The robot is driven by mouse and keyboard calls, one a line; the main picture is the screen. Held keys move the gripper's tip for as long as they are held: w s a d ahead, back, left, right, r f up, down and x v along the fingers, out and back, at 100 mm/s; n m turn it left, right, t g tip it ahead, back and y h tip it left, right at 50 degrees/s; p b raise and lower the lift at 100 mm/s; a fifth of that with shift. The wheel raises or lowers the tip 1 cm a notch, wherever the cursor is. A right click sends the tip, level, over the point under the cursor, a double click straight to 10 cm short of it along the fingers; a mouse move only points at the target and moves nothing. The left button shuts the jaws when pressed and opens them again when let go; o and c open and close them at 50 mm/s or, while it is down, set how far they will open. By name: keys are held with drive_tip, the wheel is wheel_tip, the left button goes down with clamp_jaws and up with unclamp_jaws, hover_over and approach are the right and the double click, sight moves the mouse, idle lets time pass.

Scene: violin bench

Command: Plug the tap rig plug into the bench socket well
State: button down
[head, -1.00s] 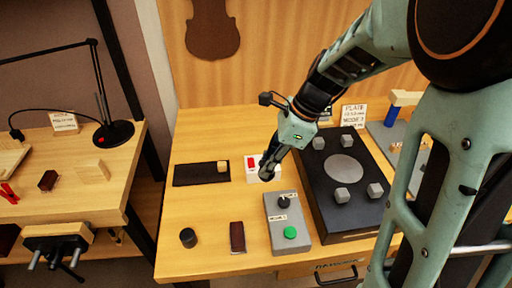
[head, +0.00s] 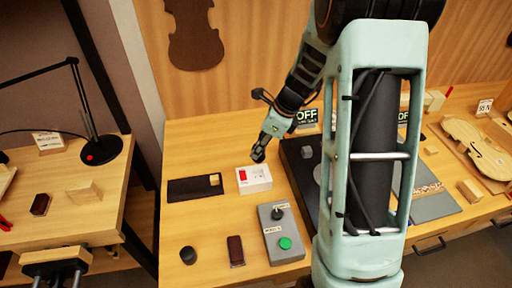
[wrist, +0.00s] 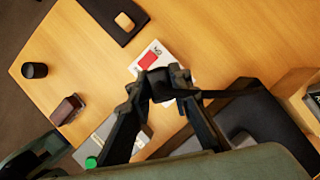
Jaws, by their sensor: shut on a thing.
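The bench socket is a white box (head: 262,186) with a red switch on its left and small dark openings on its right; it sits on the wooden bench. My gripper (head: 258,156) is just behind and above it in the head view, pointing down. In the wrist view my gripper (wrist: 160,88) is shut on a small dark piece, seemingly the tap rig plug (wrist: 158,81), mostly hidden by the fingers. The white box (wrist: 141,66) shows beyond the fingertips, its right part covered. I cannot tell whether the plug touches it.
A dark mat (head: 186,188) with a wooden block lies left of the box. A grey control box (head: 281,244) with a green button stands in front. A black plate rig (head: 297,158) is to the right. A dark cylinder (head: 188,255) and a brown block (head: 235,250) stand near the front edge.

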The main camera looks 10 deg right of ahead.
sight(258, 161)
drive_tip(key=shift+f+b, duration=2)
drive_tip(key=shift+f, duration=0.9)
drive_tip(key=shift+f+b, duration=0.65)
drive_tip(key=shift+f, duration=0.7)
drive_tip(key=c, duration=1.7)
unclamp_jaws()
drive_tip(key=shift+r, duration=0.1)
drive_tip(key=v, duration=1.2)
drive_tip(key=shift+a, duration=0.1)
